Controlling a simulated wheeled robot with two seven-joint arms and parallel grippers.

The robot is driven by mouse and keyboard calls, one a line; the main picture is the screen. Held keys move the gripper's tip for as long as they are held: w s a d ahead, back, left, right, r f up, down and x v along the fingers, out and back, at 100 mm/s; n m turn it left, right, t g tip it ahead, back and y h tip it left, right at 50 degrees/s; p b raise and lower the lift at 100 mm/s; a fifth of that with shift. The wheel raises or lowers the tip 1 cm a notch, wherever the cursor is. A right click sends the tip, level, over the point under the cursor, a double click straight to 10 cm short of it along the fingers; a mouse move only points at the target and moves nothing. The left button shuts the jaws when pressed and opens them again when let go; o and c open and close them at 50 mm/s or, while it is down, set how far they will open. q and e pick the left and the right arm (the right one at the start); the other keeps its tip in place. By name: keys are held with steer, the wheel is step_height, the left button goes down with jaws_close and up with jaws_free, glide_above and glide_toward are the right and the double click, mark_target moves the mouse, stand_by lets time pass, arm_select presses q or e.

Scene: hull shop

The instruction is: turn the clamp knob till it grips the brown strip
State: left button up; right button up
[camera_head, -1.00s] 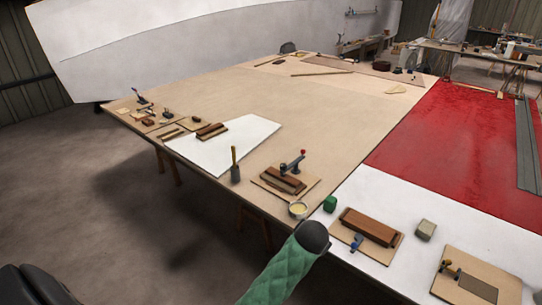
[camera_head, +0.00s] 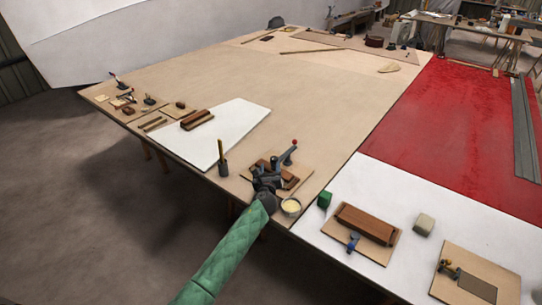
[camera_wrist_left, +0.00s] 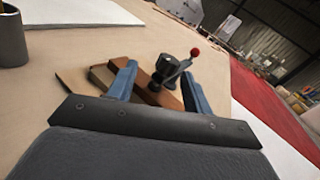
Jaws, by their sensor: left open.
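The clamp, with a dark lever and a red ball end (camera_head: 290,150), stands on a small board (camera_head: 296,185) at the table's near edge. In the left wrist view its black knob (camera_wrist_left: 168,66) rises between and beyond my fingertips, with the red ball (camera_wrist_left: 195,51) to its right. A brown strip (camera_wrist_left: 158,94) lies under the knob; I cannot tell whether the clamp touches it. My left gripper (camera_head: 266,176) is over the near side of the board and partly hides the strip and clamp. In the wrist view the left gripper (camera_wrist_left: 158,85) is open, its blue fingers apart. My right gripper is not in view.
A dark pot with a handle (camera_head: 222,163) stands to the left. Brown blocks on a board (camera_head: 367,223) lie farther right. The middle of the table is clear.

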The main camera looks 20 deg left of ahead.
mark_target(275, 157)
arm_select(q)
steer(key=m, duration=0.1)
steer(key=d+m, duration=0.1)
steer(key=shift+r+m+h, duration=0.25)
steer(key=shift+m+h, duration=0.05)
steer(key=shift+w+f+m, duration=0.15)
steer(key=shift+w+m, duration=0.05)
steer(key=shift+m, duration=0.1)
steer(key=shift+w+a+p, duration=0.1)
steer(key=shift+w+a, duration=0.1)
steer(key=shift+w, duration=1.05)
steer(key=shift+w+a+p, duration=0.1)
steer(key=shift+w+a, duration=0.1)
steer(key=shift+w, duration=1)
steer(key=shift+w+a+p, duration=0.1)
steer(key=shift+w+a, duration=0.1)
steer(key=shift+w, duration=1.05)
steer(key=c, duration=1)
